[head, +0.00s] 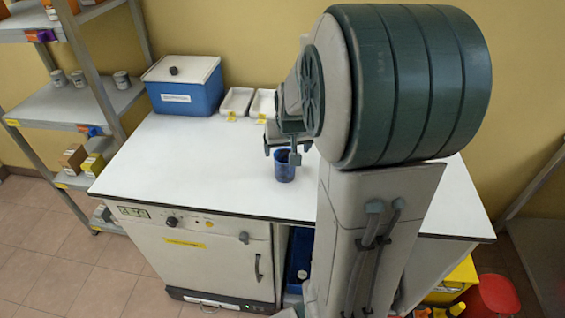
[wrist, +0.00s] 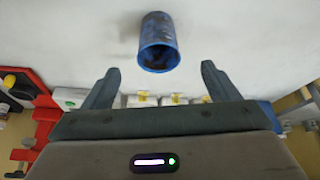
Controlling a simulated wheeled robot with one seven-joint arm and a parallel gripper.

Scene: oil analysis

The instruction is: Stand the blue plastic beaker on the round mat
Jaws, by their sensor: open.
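The blue plastic beaker (head: 285,172) stands upright on the white worktop, just left of my arm in the head view. In the wrist view the beaker (wrist: 158,45) shows its open rim, beyond my fingertips and roughly centred between them. My gripper (head: 283,152) is at the beaker's upper part in the head view. In the wrist view my gripper (wrist: 160,70) is open, with nothing between its fingers. I cannot tell whether a finger touches the rim. The round mat is not visible in either view; my arm hides the right part of the worktop.
A blue box with a white lid (head: 185,88) and two white trays (head: 236,102) stand at the back of the worktop (head: 190,165). The front left of the worktop is clear. A grey shelf rack (head: 92,95) stands at the left. A red stool (head: 494,296) is at lower right.

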